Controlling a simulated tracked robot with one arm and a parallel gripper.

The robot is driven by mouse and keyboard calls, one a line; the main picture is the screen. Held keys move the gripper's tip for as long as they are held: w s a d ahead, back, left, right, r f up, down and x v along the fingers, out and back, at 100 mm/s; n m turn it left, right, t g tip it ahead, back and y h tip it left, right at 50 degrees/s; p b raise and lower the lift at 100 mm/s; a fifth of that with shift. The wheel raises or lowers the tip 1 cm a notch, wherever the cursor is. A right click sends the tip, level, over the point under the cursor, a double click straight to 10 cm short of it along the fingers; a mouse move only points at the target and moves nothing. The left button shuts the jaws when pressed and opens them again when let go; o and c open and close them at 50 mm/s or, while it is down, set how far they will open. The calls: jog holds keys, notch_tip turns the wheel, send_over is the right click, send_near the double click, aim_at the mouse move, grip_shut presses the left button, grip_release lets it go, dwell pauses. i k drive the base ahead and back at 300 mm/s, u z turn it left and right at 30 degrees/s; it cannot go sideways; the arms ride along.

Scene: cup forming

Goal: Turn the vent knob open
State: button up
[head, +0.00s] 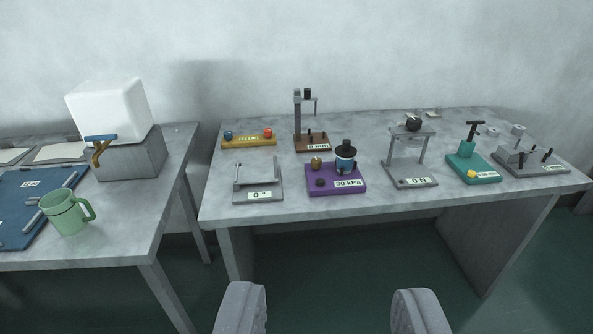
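A purple device (355,194) labelled "30 kPa" sits near the front edge of the right-hand table. Which knob is the vent knob cannot be told by any marking I can read. My gripper (330,305) shows as two grey fingers wide apart at the bottom of the view. It is open and empty, in front of the table and well short of the purple device.
On the right table (285,212) stand a "0°" stand (258,185) left of the purple device, a "0 N" stand (410,165) right of it, and a teal device (474,168). The left table holds a green mug (66,214) and a white block dispenser (110,110).

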aim_at(316, 162)
jog(key=u, duration=0.45)
jog(key=k, duration=1.05)
jog(key=u, duration=0.4)
jog(key=i, duration=0.95)
jog(key=z, duration=0.6)
jog(key=i, duration=1.65)
jog(key=z, duration=0.55)
